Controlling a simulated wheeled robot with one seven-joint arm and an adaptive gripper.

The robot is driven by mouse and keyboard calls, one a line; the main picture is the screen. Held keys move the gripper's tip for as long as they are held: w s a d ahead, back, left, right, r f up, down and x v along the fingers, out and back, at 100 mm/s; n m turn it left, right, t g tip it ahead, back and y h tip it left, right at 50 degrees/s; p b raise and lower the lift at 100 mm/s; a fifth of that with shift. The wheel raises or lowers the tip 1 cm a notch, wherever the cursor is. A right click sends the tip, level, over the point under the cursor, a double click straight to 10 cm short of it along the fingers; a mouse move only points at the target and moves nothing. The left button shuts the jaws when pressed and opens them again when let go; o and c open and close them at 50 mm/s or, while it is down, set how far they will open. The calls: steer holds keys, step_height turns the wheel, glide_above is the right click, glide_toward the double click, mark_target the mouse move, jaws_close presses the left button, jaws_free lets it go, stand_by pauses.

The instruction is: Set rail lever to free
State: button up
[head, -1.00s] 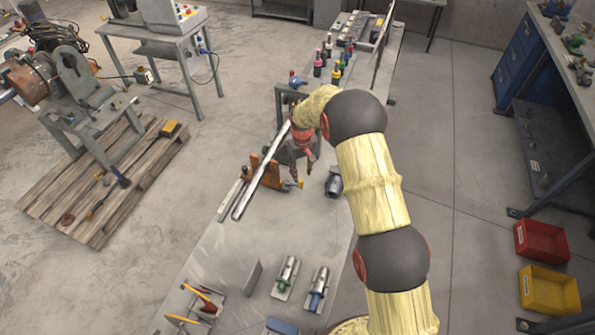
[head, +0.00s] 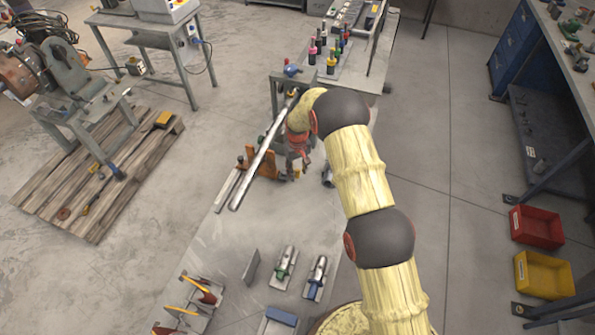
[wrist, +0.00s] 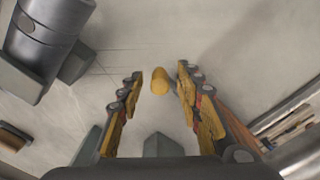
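A yellow cylindrical knob (wrist: 160,81), which looks like the end of the rail lever, sits between and just beyond my fingertips in the wrist view. My gripper (wrist: 159,82) is open, with a finger on each side of the knob and gaps visible. In the head view my gripper (head: 299,168) hangs beside the orange carriage (head: 246,160) at the long metal rail (head: 262,167). There my fingers mostly hide the lever, and its setting cannot be told.
A dark grey cylindrical part (wrist: 45,35) is close at the left of the wrist view.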

steer(key=shift+c, duration=1)
jaws_close()
